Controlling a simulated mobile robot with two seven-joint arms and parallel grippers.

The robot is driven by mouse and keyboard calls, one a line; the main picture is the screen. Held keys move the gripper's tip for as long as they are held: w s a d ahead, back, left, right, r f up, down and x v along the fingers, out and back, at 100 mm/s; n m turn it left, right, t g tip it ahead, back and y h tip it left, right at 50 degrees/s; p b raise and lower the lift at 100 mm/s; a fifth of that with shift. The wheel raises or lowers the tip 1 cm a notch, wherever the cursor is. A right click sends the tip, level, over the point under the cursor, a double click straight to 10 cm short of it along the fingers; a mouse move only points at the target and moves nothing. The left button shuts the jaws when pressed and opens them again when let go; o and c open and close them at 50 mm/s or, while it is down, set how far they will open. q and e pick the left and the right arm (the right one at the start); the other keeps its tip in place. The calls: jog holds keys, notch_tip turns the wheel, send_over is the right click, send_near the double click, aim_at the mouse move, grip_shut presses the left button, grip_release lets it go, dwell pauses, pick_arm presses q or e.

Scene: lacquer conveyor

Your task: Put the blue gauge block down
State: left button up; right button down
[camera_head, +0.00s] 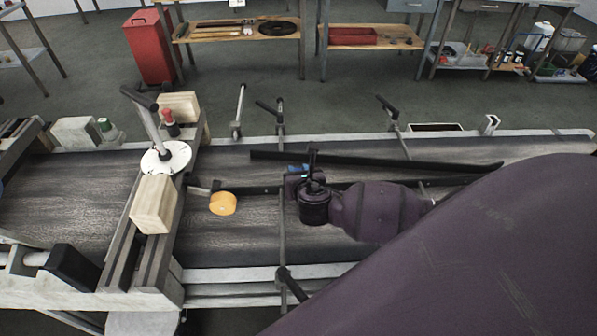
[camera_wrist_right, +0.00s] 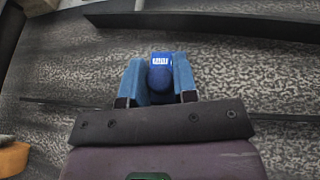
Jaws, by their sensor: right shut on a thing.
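The blue gauge block (camera_wrist_right: 160,72) sits between the two fingers of my right gripper (camera_wrist_right: 159,80), which is shut on it. It has a rounded outline and a small white marking in the wrist view. In the head view my right gripper (camera_head: 298,172) is over the dark conveyor belt (camera_head: 240,240), with only a little blue showing at its tip. I cannot tell whether the block touches the belt. My left gripper is not in view.
An orange round piece (camera_head: 222,204) lies on the belt left of my right gripper. A dark bar (camera_head: 380,165) runs along beyond it. A crosswise frame with a wooden block (camera_head: 153,204) and a white disc (camera_head: 166,158) stands at left. Bare belt shows nearer me.

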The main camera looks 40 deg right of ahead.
jog(key=c, duration=0.9)
grip_release()
jog(key=v, duration=1.2)
jog(key=shift+b, duration=0.3)
jog(key=shift+a, duration=0.1)
